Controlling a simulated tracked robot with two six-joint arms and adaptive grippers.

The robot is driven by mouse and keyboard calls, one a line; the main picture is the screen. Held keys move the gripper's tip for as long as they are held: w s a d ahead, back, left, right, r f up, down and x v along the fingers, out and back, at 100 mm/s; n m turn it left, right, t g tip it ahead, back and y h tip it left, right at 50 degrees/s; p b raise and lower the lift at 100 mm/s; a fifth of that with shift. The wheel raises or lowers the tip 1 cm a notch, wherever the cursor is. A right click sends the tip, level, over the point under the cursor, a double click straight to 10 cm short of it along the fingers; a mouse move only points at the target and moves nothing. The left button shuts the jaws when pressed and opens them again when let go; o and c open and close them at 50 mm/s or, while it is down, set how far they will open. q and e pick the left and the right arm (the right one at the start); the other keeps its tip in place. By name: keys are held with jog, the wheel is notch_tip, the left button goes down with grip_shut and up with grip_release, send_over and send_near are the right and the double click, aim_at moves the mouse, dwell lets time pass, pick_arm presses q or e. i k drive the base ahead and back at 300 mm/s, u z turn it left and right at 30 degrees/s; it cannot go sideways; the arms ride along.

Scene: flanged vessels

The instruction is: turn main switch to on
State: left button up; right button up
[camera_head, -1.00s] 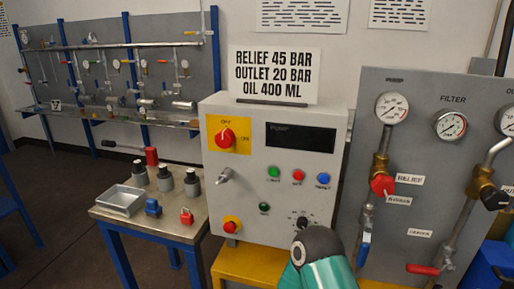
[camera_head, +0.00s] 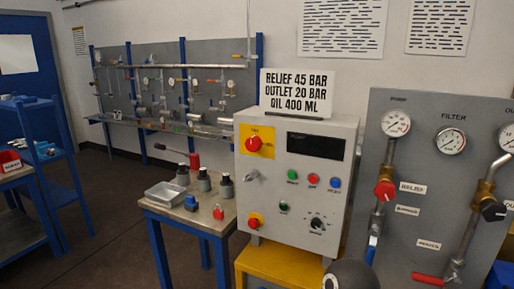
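The main switch (camera_head: 254,144) is a red rotary knob on a yellow plate at the upper left of the grey control box (camera_head: 268,193). Small lettering sits above and to the right of the plate's knob, too small to read surely. The display (camera_head: 315,146) beside it is dark apart from faint lettering. A dark rounded part of my arm shows at the bottom, below the box. Neither gripper is in view.
A small table (camera_head: 160,207) left of the box holds a metal tray (camera_head: 165,195), several grey cylinders, a blue item and a red padlock. A gauge panel (camera_head: 433,108) with valves stands close on the right. The box rests on a yellow stand (camera_head: 281,262).

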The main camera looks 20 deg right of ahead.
aim_at(253, 143)
jog(key=u, duration=0.05)
jog(key=i, duration=0.9)
jog(key=z, duration=0.05)
